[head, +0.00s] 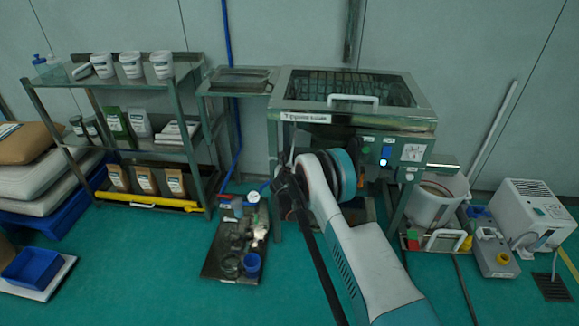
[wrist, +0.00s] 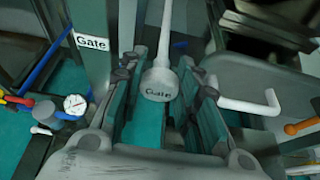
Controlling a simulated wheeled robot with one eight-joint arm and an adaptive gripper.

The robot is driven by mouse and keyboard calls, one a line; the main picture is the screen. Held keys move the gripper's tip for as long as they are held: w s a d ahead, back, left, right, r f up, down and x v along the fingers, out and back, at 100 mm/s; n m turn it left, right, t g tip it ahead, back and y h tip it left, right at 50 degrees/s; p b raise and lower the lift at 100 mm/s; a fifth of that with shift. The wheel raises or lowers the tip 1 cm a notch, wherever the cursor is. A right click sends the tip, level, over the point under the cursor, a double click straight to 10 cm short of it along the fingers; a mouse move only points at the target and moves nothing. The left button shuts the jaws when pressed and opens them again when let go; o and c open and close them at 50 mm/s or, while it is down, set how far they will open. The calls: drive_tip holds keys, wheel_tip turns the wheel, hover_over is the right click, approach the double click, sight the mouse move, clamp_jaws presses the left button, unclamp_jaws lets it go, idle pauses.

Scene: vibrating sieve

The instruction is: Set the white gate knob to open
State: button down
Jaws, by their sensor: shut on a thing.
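The white gate knob (wrist: 160,80), marked "Gate", shows in the middle of the wrist view, with a pale stem rising from it. My gripper (wrist: 159,63) has one finger on each side of the knob and is shut on it. A white "Gate" label (wrist: 92,42) is on a grey post to the left. In the head view my arm reaches to the sieve machine (head: 350,118), below its front left part. My arm hides the knob and my fingers there. The knob's open and shut marks cannot be made out.
A white bent handle (wrist: 245,103) stands close right of my gripper. In the head view, a shelf rack (head: 150,88) is at left, a tray of small parts (head: 215,268) lies on the floor, and a white bucket (head: 432,204) stands right. The green floor in front is mostly clear.

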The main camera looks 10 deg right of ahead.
drive_tip(key=s+a, duration=0.2)
drive_tip(key=s, duration=0.5)
drive_tip(key=shift+s+a, duration=0.2)
drive_tip(key=shift+a, duration=0.05)
drive_tip(key=c, duration=1.2)
unclamp_jaws()
drive_tip(key=v, duration=0.7)
drive_tip(key=shift+s, duration=0.25)
drive_tip(key=shift+r, duration=0.1)
